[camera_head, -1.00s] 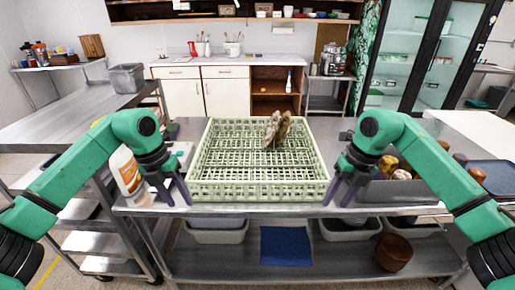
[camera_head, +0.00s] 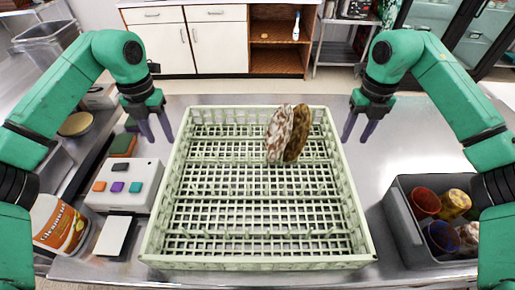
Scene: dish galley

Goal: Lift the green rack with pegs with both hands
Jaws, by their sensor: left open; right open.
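The green rack with pegs (camera_head: 250,262) is a pale green lattice tray lying flat on the metal table in the middle of the head view. Two speckled brown plates stand upright side by side in its back right part: a reddish one (camera_head: 278,135) and a darker one (camera_head: 298,134). My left gripper (camera_head: 158,138) is open and empty, just outside the rack's back left side. My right gripper (camera_head: 358,138) is open and empty, just outside the back right side. Neither gripper appears to touch the rack.
A grey bin (camera_head: 398,228) with several cups stands at the right. At the left are a white box with coloured buttons (camera_head: 126,186), a white card (camera_head: 114,236) and a cleanser container (camera_head: 60,230). The metal table (camera_head: 225,99) is clear behind the rack.

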